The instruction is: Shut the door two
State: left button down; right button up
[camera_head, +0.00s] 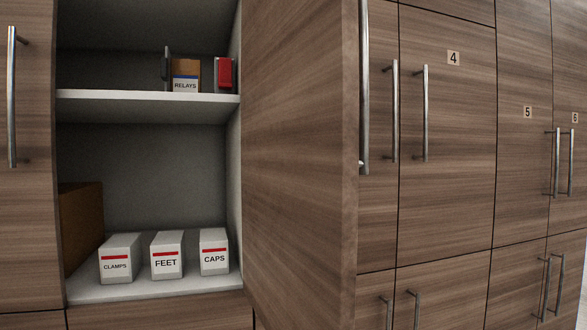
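A wooden cabinet door (295,170) stands wide open on the right side of an open cabinet, hinged at that side and swung out toward me. Its number is not visible, so I cannot read whether it is door two. Its long metal handle (364,90) is at the door's near edge, on the face turned away. The open cabinet (150,180) shows its white shelf (130,95) and its contents. Neither of my grippers is in view.
White boxes labelled CLAMPS (118,260), FEET (166,257) and CAPS (214,253) stand on the cabinet floor, and a RELAYS box (186,75) is on the shelf. Shut doors marked 4 (453,58), 5 (527,112) and 6 (575,118) are at right.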

aim_at(305, 90)
jog(key=k, duration=0.5)
jog(key=z, duration=1.5)
jog(key=i, duration=1.2)
jog(key=u, duration=2.7)
